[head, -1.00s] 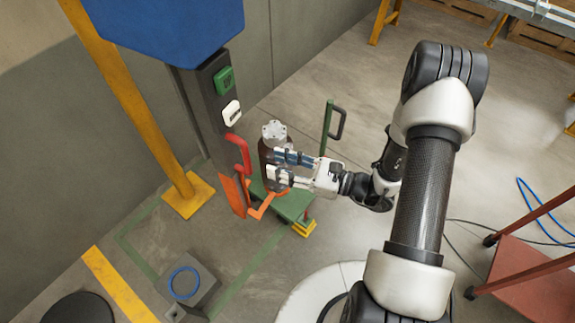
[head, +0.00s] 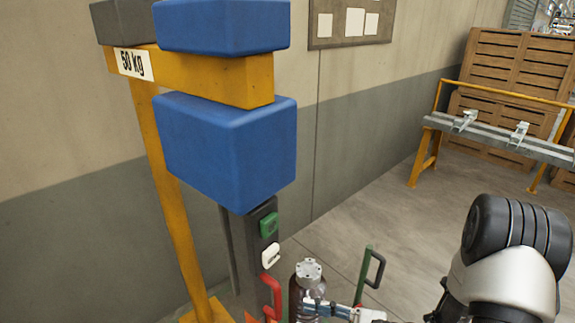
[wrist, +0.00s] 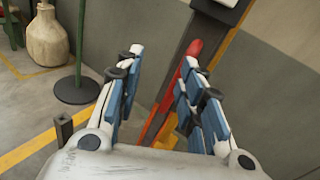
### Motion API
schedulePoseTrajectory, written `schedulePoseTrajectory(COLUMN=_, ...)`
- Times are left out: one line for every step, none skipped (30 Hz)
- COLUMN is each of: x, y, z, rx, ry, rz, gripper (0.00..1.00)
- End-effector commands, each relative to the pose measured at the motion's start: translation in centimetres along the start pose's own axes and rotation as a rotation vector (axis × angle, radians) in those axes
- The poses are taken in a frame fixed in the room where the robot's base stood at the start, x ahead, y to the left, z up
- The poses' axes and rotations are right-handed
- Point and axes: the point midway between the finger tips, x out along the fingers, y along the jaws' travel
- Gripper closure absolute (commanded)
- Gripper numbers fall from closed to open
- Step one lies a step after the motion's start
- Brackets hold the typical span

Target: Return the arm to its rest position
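My gripper (wrist: 161,58) shows in the wrist view with its two blue-padded fingers apart and nothing between them. Through the gap I see a red handle (wrist: 190,50) and the wall. My upper arm (head: 510,240) stands at the lower right, and most of the rest of the arm is below the picture.
A green post with a dark handle (head: 374,268) stands right of the cylinder. A grey-topped bench (head: 490,135) is at the back right. Open floor lies between.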

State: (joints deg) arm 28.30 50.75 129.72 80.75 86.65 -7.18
Motion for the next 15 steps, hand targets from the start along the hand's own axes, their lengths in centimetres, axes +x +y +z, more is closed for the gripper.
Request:
schedulePoseTrajectory(x=0.5, y=1.0, z=1.9, rx=-0.066, ry=0.025, rz=0.078, gripper=0.65)
schedulePoseTrajectory(x=0.7, y=1.7, z=2.9, rx=-0.104, ry=0.042, rz=0.128, gripper=0.65)
schedulePoseTrajectory(x=0.9, y=2.9, z=4.0, rx=-0.156, ry=0.068, rz=0.197, gripper=0.65)
schedulePoseTrajectory(x=0.9, y=3.7, z=4.8, rx=-0.196, ry=0.089, rz=0.247, gripper=0.65)
schedulePoseTrajectory(x=0.9, y=4.6, z=5.5, rx=-0.236, ry=0.11, rz=0.296, gripper=0.65)
schedulePoseTrajectory(x=0.9, y=5.7, z=6.3, rx=-0.29, ry=0.141, rz=0.36, gripper=0.65)
schedulePoseTrajectory(x=0.7, y=6.5, z=6.9, rx=-0.331, ry=0.164, rz=0.406, gripper=0.65)
schedulePoseTrajectory(x=0.6, y=7.3, z=7.4, rx=-0.373, ry=0.189, rz=0.452, gripper=0.65)
schedulePoseTrajectory(x=0.2, y=8.3, z=8.0, rx=-0.429, ry=0.223, rz=0.512, gripper=0.65)
schedulePoseTrajectory(x=-0.1, y=9.0, z=8.4, rx=-0.473, ry=0.25, rz=0.554, gripper=0.65)
schedulePoseTrajectory(x=-0.4, y=9.7, z=8.8, rx=-0.518, ry=0.277, rz=0.597, gripper=0.65)
schedulePoseTrajectory(x=-0.9, y=10.5, z=9.2, rx=-0.578, ry=0.316, rz=0.651, gripper=0.65)
schedulePoseTrajectory(x=-1.3, y=11.1, z=9.5, rx=-0.623, ry=0.345, rz=0.691, gripper=0.65)
schedulePoseTrajectory(x=-1.8, y=11.6, z=9.8, rx=-0.67, ry=0.376, rz=0.729, gripper=0.65)
schedulePoseTrajectory(x=-2.5, y=12.2, z=10.1, rx=-0.734, ry=0.418, rz=0.778, gripper=0.65)
